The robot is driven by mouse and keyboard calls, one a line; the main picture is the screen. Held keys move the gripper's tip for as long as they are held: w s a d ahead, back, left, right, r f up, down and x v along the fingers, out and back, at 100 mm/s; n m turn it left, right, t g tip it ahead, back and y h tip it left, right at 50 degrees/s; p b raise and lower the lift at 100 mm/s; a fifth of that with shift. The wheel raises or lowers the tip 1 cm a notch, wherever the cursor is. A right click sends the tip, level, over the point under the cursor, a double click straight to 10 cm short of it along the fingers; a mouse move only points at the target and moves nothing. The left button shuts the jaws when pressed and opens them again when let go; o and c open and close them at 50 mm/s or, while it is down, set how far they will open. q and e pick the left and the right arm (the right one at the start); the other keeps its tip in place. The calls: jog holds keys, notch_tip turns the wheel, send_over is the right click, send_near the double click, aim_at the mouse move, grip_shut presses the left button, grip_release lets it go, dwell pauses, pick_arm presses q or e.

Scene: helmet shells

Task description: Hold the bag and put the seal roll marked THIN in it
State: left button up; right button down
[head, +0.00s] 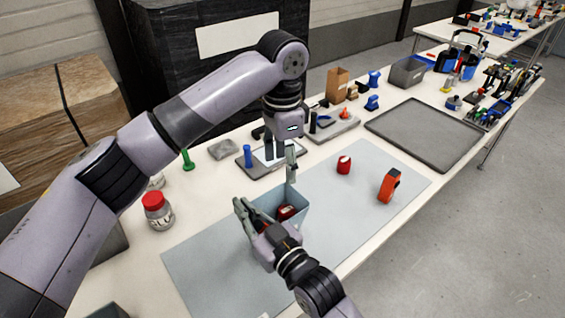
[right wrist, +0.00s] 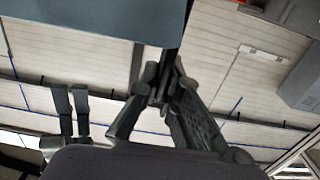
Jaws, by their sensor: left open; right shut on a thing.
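The bag (head: 294,192) is an open-topped, blue-grey pouch standing on the grey mat, and its side fills the top left of the right wrist view (right wrist: 90,15). A red roll (head: 286,212) shows inside the bag's mouth. Another red roll (head: 344,164) with a pale mark stands on the mat to the right; no label is readable on either roll. My right gripper (head: 246,216) is shut on the bag's edge, and its closed fingers (right wrist: 163,85) show in the wrist view. My left gripper (head: 282,163) is open, pointing down just above and behind the bag, apart from both rolls.
An orange-red device (head: 389,185) stands on the mat (head: 340,215) at the right. A red-lidded jar (head: 158,211) stands left of the mat. Behind are a small tray with a blue cylinder (head: 248,156) and a large empty grey tray (head: 425,133). The mat's right part is mostly clear.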

jog(key=c, duration=1.7)
grip_release()
jog(key=v, duration=1.9)
jog(key=shift+p, duration=0.45)
